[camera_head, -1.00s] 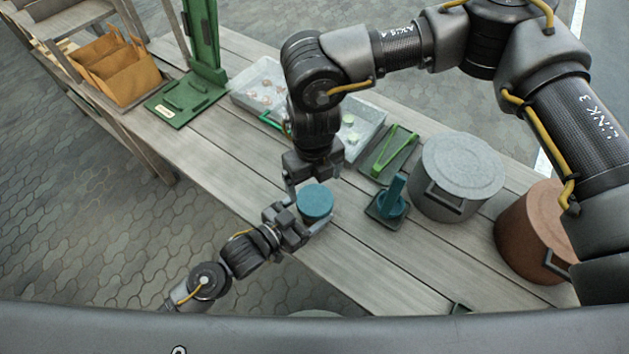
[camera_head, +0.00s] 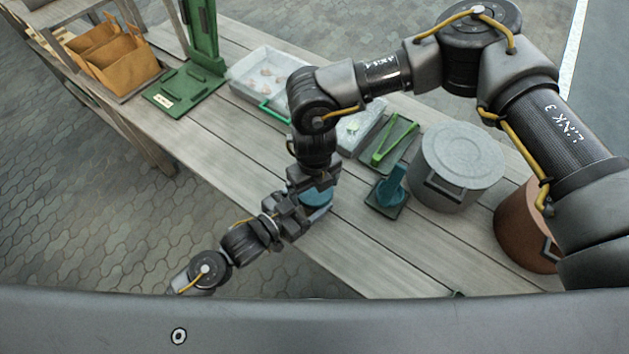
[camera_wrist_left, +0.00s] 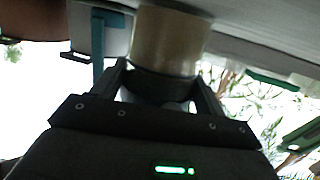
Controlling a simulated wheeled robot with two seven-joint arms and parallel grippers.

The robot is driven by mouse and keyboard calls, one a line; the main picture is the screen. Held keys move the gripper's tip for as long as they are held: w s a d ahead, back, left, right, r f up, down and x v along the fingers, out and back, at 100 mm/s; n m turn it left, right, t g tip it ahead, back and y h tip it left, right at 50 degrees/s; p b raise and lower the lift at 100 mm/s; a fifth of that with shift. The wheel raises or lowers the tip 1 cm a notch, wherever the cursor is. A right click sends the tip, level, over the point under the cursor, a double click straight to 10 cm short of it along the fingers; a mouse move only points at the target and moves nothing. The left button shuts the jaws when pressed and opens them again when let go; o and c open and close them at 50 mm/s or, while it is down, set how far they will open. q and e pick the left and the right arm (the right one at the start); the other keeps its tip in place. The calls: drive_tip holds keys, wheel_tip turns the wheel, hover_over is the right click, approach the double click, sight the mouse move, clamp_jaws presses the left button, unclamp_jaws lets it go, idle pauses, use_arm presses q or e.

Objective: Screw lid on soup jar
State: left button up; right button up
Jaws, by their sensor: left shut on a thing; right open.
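The teal lid (camera_head: 319,195) is on top of the soup jar near the front edge of the table, mostly hidden by my grippers. The jar's cream body (camera_wrist_left: 168,42) shows in the left wrist view between the fingers. My left gripper (camera_head: 299,215) is shut on the jar from the front left; it also shows in the left wrist view (camera_wrist_left: 163,88). My right gripper (camera_head: 314,190) is open and points down over the lid. Its fingertips are hidden, so I cannot tell whether they touch the lid. Whether the lid is seated on threads cannot be seen.
Right of the jar stand a blue ladle on a dark rest (camera_head: 388,193), green tongs on a tray (camera_head: 395,142), a grey pot (camera_head: 457,165) and a brown pot (camera_head: 524,228). Clear trays (camera_head: 262,75) and a green stand (camera_head: 183,88) are behind. The front planks are clear.

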drive_tip(key=shift+c, duration=0.5)
drive_tip(key=c, duration=0.7)
drive_tip(key=m, duration=0.3)
drive_tip(key=shift+m, duration=0.3)
drive_tip(key=o, duration=1.1)
drive_tip(key=shift+c, duration=0.2)
